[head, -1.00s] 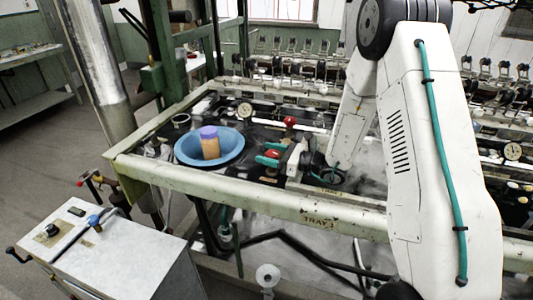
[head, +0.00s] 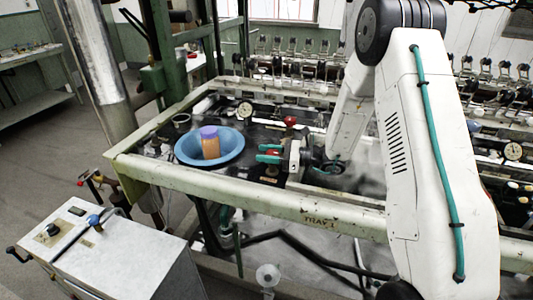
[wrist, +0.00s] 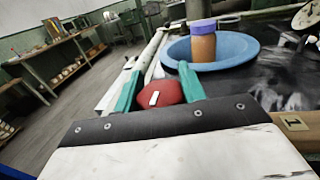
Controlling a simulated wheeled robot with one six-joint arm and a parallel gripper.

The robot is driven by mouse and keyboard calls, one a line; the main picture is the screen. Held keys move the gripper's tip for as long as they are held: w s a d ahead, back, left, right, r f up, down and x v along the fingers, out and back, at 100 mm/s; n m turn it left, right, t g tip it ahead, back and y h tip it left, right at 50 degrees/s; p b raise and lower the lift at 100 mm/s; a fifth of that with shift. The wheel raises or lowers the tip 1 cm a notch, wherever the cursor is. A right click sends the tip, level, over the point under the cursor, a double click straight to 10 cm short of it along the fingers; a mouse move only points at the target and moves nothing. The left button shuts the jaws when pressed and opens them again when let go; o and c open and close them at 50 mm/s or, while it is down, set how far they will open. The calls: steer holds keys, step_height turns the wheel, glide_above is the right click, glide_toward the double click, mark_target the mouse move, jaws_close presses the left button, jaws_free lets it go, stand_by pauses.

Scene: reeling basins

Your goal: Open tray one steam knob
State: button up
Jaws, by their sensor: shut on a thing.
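The red steam knob (wrist: 160,94), with a white mark on its face, sits between the two teal fingers of my gripper (wrist: 157,88) in the wrist view. The gripper is shut on it. In the head view my gripper (head: 269,153) reaches left over the tray, just behind its front rail, and the red knob (head: 272,153) shows only slightly between the fingers. A small tag marked 1 (wrist: 292,122) lies right of the gripper in the wrist view. The front rail (head: 320,212) carries the lettering TRAY 1.
A blue basin (head: 235,157) with an orange, purple-topped jar (head: 210,144) stands close left of the gripper. Another red knob (head: 289,121) stands behind it. A dial gauge (head: 245,110) is farther back. A white cabinet (head: 125,255) stands at front left.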

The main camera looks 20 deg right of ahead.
steer(key=shift+n+g, duration=0.3)
steer(key=shift+g, duration=0.1)
steer(key=o, duration=1)
steer(key=shift+c, duration=0.2)
steer(key=shift+v, duration=3.9)
steer(key=shift+f, duration=0.15)
